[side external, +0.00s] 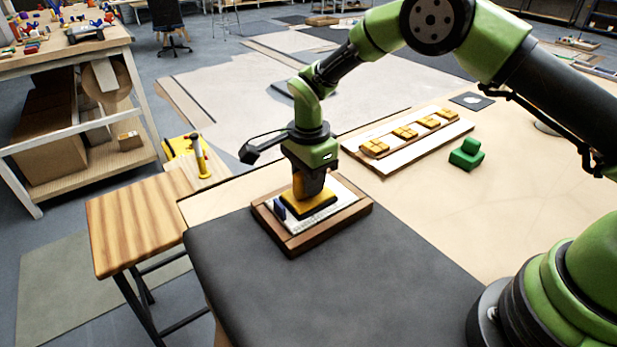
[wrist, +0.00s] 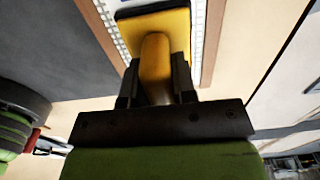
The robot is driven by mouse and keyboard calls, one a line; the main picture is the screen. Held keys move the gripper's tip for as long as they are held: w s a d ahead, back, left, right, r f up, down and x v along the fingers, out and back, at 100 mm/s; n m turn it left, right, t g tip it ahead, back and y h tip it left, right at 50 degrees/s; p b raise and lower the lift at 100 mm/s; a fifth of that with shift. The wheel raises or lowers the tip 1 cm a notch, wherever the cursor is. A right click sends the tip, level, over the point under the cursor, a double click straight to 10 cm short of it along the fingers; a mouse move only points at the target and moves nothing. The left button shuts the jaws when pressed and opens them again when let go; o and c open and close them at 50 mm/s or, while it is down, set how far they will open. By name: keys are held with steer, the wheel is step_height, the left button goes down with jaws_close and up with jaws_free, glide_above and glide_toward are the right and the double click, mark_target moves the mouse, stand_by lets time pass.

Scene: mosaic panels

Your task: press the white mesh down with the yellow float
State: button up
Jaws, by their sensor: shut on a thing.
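The yellow float (side external: 308,203) is in my gripper (side external: 309,188), which is shut on its upright handle. In the wrist view the float's yellow handle (wrist: 156,62) sits between the two dark fingers of my gripper (wrist: 157,80). The float is low over the white mesh (side external: 336,193), inside a brown wooden frame (side external: 300,244). I cannot tell whether the float's base touches the mesh. The mesh edge shows beside the float in the wrist view (wrist: 198,35). The float and gripper hide the middle of the mesh. A small dark blue piece (side external: 280,210) shows at the left inside the frame.
A white board (side external: 404,146) with several orange-yellow blocks lies behind to the right. A green block-like object (side external: 466,153) stands right of it. A dark mat (side external: 345,275) covers the front of the table and looks clear. A wooden stool (side external: 140,220) stands at the left.

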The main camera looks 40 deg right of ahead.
steer(key=shift+r, duration=3.45)
